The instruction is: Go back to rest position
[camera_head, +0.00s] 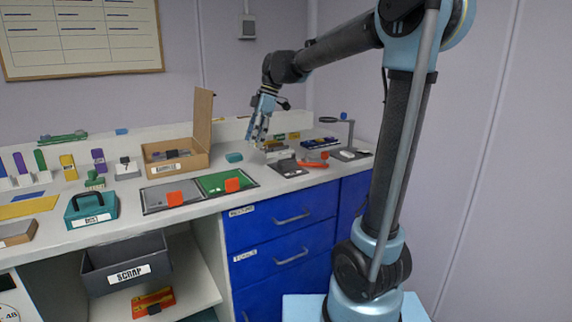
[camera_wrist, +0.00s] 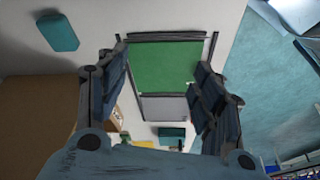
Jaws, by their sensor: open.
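My gripper (camera_head: 259,132) hangs over the right part of the counter in the head view, fingers pointing down, above the counter surface. In the wrist view my gripper (camera_wrist: 165,95) shows two dark fingers spread wide apart, with nothing between them. Beyond the fingers, the wrist view shows a green mat (camera_wrist: 160,68) in a dark frame. In the head view the green mat (camera_head: 215,183) lies on the counter left of and nearer than my gripper, with a red-orange piece (camera_head: 232,185) on it.
A grey tray (camera_head: 155,198) lies left of the green mat. An open cardboard box (camera_head: 190,163) with a raised lid stands behind. A teal block (camera_head: 234,157) lies near my gripper. A stand with an arm (camera_head: 350,135) is at the right. A scrap bin (camera_head: 125,268) sits below the counter.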

